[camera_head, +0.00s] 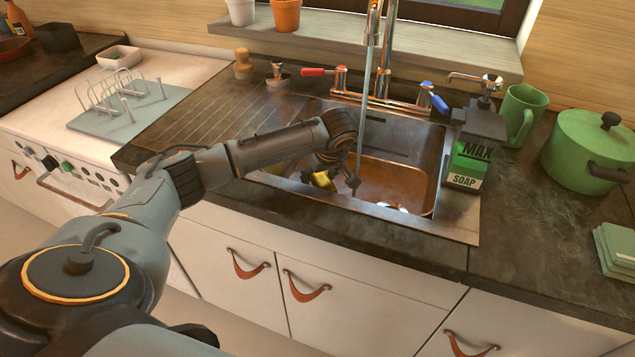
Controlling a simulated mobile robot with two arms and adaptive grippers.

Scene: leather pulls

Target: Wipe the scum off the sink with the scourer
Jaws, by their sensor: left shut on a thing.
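The sink (397,183) is a brown metal basin set in the dark counter. Whitish patches (393,206) that look like scum show low in the basin near its front. My left gripper (338,182) reaches in from the left and points down into the left part of the basin. It is shut on a small yellow thing, seemingly the scourer (322,180), which is mostly hidden by the gripper. I cannot tell whether the scourer touches the basin. My right gripper is not in view.
The tap (372,40) stands behind the basin, with a thin stream like running water below it. A soap bottle (470,155), green mug (521,110) and green pot (588,150) stand to the right.

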